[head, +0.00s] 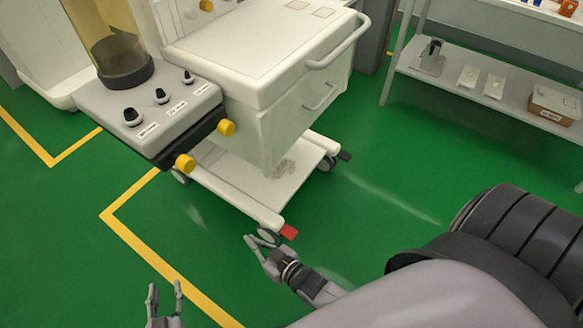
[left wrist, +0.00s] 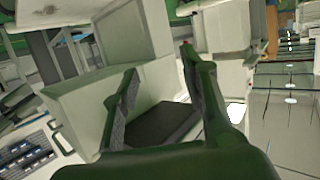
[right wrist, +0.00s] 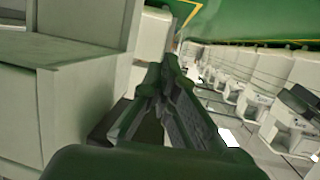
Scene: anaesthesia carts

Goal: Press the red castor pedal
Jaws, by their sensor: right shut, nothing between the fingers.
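The red castor pedal (head: 289,231) sticks out beside a castor at the front corner of the white cart's base (head: 250,200), just above the green floor. My right gripper (head: 255,241) is shut and empty, just left of and below the pedal in the head view, with a small gap between them in the picture. Its shut fingers also show in the right wrist view (right wrist: 165,85). My left gripper (head: 165,290) is open and empty at the bottom of the head view, and its spread fingers show in the left wrist view (left wrist: 160,75). I cannot make out the pedal in either wrist view.
A dark pedal (head: 344,156) sits at the cart's other corner. A grey panel with black knobs (head: 150,110) and yellow knobs overhangs the cart's left side. A shelf unit (head: 480,95) stands at the upper right. Green floor around the cart's front is clear.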

